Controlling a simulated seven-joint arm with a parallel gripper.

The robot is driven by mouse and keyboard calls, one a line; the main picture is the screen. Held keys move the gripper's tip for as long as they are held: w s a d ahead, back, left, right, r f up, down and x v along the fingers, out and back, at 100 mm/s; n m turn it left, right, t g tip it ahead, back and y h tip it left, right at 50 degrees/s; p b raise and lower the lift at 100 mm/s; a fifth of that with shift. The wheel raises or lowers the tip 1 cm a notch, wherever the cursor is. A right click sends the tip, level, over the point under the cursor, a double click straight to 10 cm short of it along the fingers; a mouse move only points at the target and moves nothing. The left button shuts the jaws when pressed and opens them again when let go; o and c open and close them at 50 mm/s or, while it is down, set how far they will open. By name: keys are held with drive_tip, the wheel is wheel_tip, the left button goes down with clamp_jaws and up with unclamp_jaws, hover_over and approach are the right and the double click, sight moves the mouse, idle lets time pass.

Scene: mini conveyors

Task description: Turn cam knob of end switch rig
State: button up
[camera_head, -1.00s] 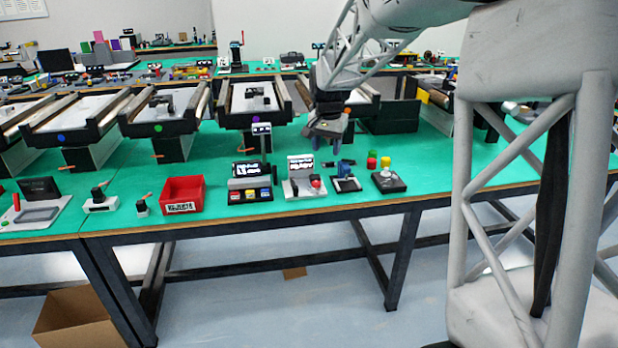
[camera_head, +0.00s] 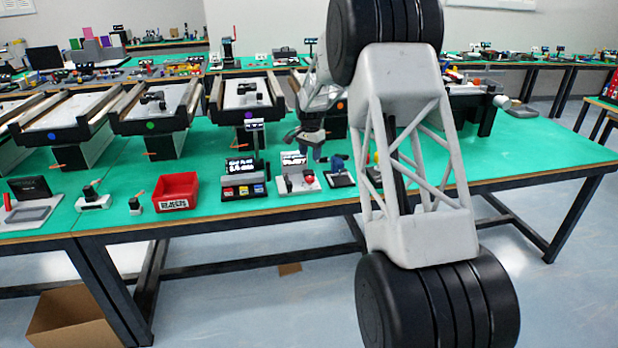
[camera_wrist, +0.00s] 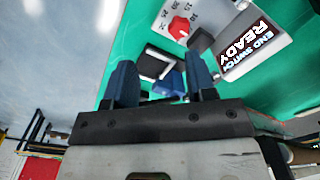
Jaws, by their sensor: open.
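The end switch rig (camera_head: 298,188) is a pale plate near the table's front edge. It has a red knob (camera_head: 309,177) and an upright sign (camera_head: 293,159). In the wrist view the sign (camera_wrist: 250,47) reads "END SWITCH READY", and the red knob (camera_wrist: 179,27) sits beside a numbered scale. A dark block on the rig shows next to the knob. My gripper (camera_head: 306,149) is above and just behind the rig, apart from it. In the wrist view its blue fingers (camera_wrist: 160,75) are open with nothing held, and the knob lies beyond them, slightly right.
A small black-and-white device with a blue part (camera_head: 339,170) stands right of the rig; the blue part (camera_wrist: 170,83) shows between my fingers. A panel with coloured buttons (camera_head: 243,190) and a red bin (camera_head: 175,190) stand left. Conveyors (camera_head: 247,97) line the back.

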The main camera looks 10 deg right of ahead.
hover_over(309, 178)
drive_tip(key=shift+m, duration=0.4)
wheel_tip(309, 178, down, 5)
drive_tip(key=shift+f, duration=0.2)
drive_tip(key=shift+f, duration=0.15)
drive_tip(key=shift+f, duration=3.75)
drive_tip(key=c, duration=0.7)
drive_tip(key=shift+o, duration=0.2)
